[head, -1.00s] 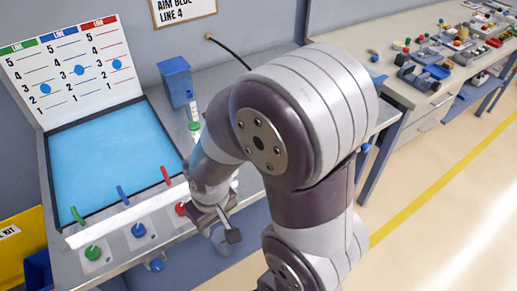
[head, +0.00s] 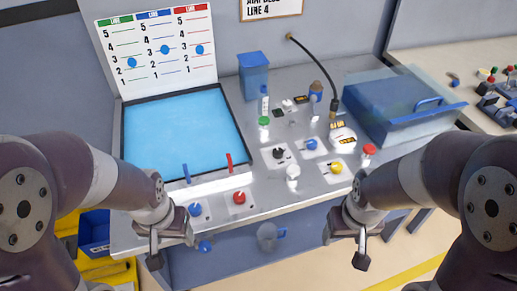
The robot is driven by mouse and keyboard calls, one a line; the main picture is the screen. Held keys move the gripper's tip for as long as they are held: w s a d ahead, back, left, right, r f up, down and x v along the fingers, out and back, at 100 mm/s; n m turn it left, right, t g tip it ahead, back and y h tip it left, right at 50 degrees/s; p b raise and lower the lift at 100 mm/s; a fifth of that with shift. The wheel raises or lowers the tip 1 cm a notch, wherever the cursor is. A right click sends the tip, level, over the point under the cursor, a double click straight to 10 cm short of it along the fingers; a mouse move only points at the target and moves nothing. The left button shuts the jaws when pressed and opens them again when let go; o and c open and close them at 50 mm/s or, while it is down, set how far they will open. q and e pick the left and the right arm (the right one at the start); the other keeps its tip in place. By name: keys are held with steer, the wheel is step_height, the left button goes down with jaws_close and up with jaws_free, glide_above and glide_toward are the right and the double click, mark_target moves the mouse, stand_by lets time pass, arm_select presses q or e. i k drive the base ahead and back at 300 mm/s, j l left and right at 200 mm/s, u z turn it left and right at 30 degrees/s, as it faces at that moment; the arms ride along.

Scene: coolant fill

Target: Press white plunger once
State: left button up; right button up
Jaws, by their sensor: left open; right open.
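The white plunger (head: 292,176) is a small white knob on a post near the front of the sloped grey panel. It stands upright, and nothing touches it. My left gripper (head: 165,252) is open and empty at the bench's front edge, well left of the plunger and lower in the picture. My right gripper (head: 348,250) is open and empty in front of the bench, right of the plunger and lower in the picture. The plunger lies between the two grippers.
Near the plunger are a black knob (head: 278,152), a blue knob (head: 311,144), a yellow button (head: 336,168) and a red-capped post (head: 369,150). A blue tank (head: 180,130) is left, a blue lidded box (head: 400,110) right. A black hose (head: 318,62) hangs behind.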

mark_target(293, 170)
steer(key=i+j+z, duration=0.65)
steer(key=i+j, duration=0.1)
steer(key=i, duration=0.1)
